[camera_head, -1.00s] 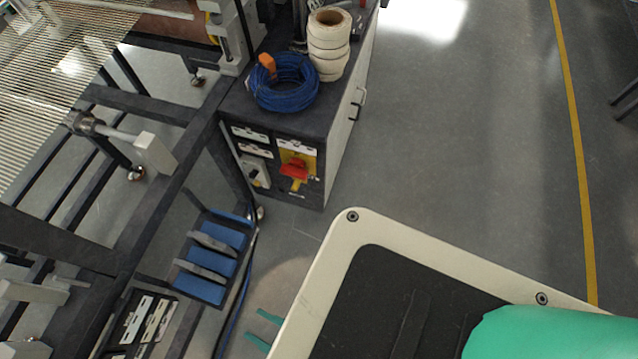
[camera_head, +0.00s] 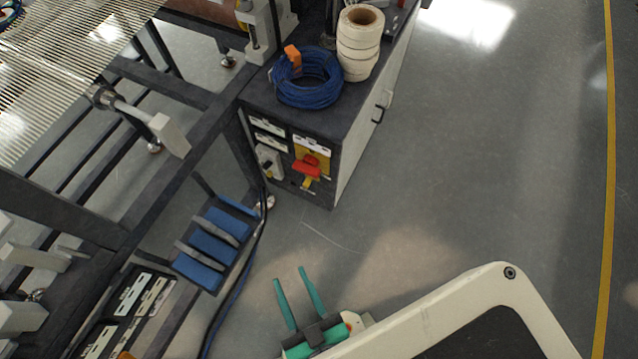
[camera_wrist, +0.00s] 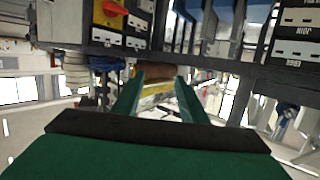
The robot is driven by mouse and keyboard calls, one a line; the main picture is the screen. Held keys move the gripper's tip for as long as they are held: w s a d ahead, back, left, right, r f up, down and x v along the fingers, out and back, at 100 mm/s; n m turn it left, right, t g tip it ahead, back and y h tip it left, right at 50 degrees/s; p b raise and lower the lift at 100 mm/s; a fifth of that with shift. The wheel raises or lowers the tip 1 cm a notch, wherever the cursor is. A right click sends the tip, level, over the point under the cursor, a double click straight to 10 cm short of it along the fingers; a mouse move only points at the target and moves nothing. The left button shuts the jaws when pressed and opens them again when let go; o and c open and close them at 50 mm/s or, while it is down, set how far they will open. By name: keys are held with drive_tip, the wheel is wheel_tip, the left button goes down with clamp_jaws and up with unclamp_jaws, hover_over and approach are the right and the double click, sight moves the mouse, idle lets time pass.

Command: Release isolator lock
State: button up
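The isolator is a red rotary handle (camera_head: 306,168) on a yellow plate on the front face of a dark cabinet. A small yellow piece (camera_head: 306,183) hangs just below the handle; I cannot make out whether it is the lock. In the wrist view the red handle (camera_wrist: 115,9) and its yellow plate (camera_wrist: 108,20) show at the top edge, left of centre, beyond the fingers. My gripper (camera_head: 290,275) has two green fingers, spread apart and empty. It is below the cabinet front in the head view, well clear of the isolator. The open fingers also show in the wrist view (camera_wrist: 160,80).
The cabinet (camera_head: 345,165) carries a blue cable coil (camera_head: 310,92) and stacked white rolls (camera_head: 358,58). A machine frame with blue bins (camera_head: 212,240) and dark cables (camera_head: 243,272) stands close left of my gripper. The floor (camera_head: 450,180) right of the cabinet is clear.

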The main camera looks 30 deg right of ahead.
drive_tip(key=w+d+f+m+t+h, duration=0.1)
drive_tip(key=w+d+f+m+t, duration=0.15)
drive_tip(key=w+f, duration=0.55)
drive_tip(key=m+g+h, duration=0.7)
drive_tip(key=m+h, duration=0.3)
drive_tip(key=h, duration=0.3)
approach(305, 186)
drive_tip(key=x, duration=1)
drive_tip(key=shift+w+d+f, duration=0.1)
drive_tip(key=shift+d+f, duration=0.05)
drive_tip(key=shift+d, duration=0.05)
